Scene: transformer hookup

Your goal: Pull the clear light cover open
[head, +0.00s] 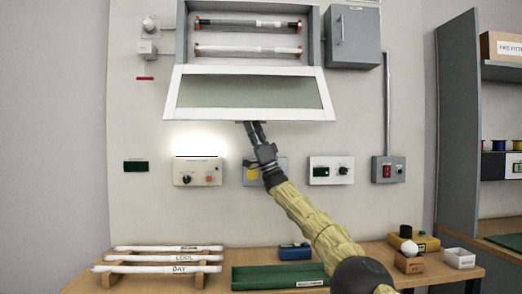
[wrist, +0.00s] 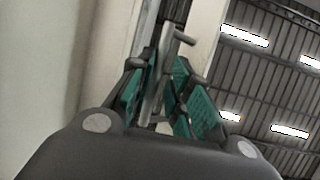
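The light cover (head: 178,92) is a white frame with a clear greenish panel. It hangs tilted outward from the lower edge of the grey light box (head: 318,40), which stands open above it with two tubes inside. My gripper (head: 249,124) is at the middle of the cover's lower edge, coming from below. In the wrist view, the green-padded fingers of my gripper (wrist: 158,95) lie on both sides of a grey metal handle bar (wrist: 152,88) and appear closed on it. The exact contact is partly hidden by the fingers.
A grey cabinet (head: 352,38) is right of the light box. Control panels, including a lit cream one (head: 197,172), line the wall below the cover. The bench (head: 215,286) holds labelled tubes on a rack (head: 110,279) and a green tray (head: 280,277). Shelving (head: 457,150) stands at right.

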